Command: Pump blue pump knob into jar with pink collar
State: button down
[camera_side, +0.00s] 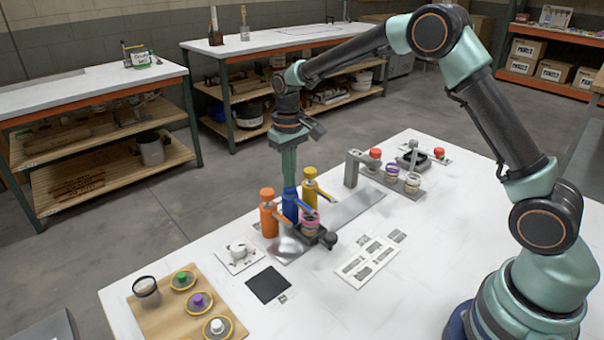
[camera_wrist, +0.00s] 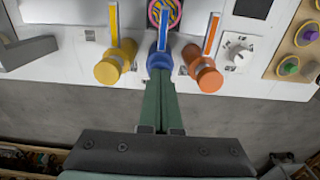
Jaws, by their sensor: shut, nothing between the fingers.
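The blue pump (camera_side: 290,208) stands between the orange pump (camera_side: 267,218) and the yellow pump (camera_side: 309,190). My gripper (camera_side: 289,180) is shut and empty, pointing down right over the blue pump's knob. In the wrist view the shut green fingers (camera_wrist: 161,80) end at the blue knob (camera_wrist: 159,60); I cannot tell whether they press on it. The jar with the pink collar (camera_side: 309,223) sits in front of the blue pump, by the end of its spout. The wrist view shows the jar's pink patterned top (camera_wrist: 164,12) at the blue spout's tip.
A dial box (camera_side: 239,253) and a black pad (camera_side: 268,284) lie left of the pumps. A wooden board (camera_side: 180,325) holds lids with green, purple and white knobs. A grey stand (camera_side: 352,170) with other jars is at right. The table's front middle is mostly clear.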

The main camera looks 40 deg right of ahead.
jog(key=shift+r, duration=1.35)
jog(key=shift+f, duration=0.2)
jog(key=shift+f, duration=1.2)
jog(key=shift+r, duration=1.4)
jog(key=shift+r, duration=0.1)
jog(key=shift+r, duration=1.95)
